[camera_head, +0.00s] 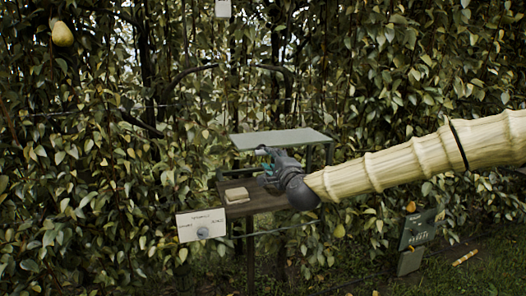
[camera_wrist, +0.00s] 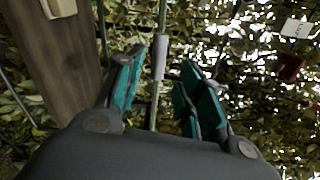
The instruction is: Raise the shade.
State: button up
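A flat pale grey-green panel (camera_head: 283,139), which looks like the shade, lies level above a small wooden shelf (camera_head: 262,203) in the head view. My gripper (camera_head: 266,166) is just under the panel, over the shelf's right part. In the wrist view my gripper (camera_wrist: 165,62) is open, its teal-padded fingers spread. A thin metal rod with a grey sleeve (camera_wrist: 160,57) shows between the fingers, close to the left fingertip. I cannot tell whether it touches. The panel cannot be made out in the wrist view.
A small pale block (camera_head: 237,194) lies on the shelf. Dense foliage stands behind, with a pear (camera_head: 62,34) at upper left. A dark sign (camera_head: 418,229) stands lower right.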

aim_at(263, 148)
jog(key=p+x, duration=0.3)
jog(key=x, duration=0.6)
jog(key=shift+w+a+f, duration=0.1)
jog(key=shift+w, duration=0.2)
jog(key=shift+c, duration=0.5)
grip_shut()
jog(key=shift+f, duration=0.1)
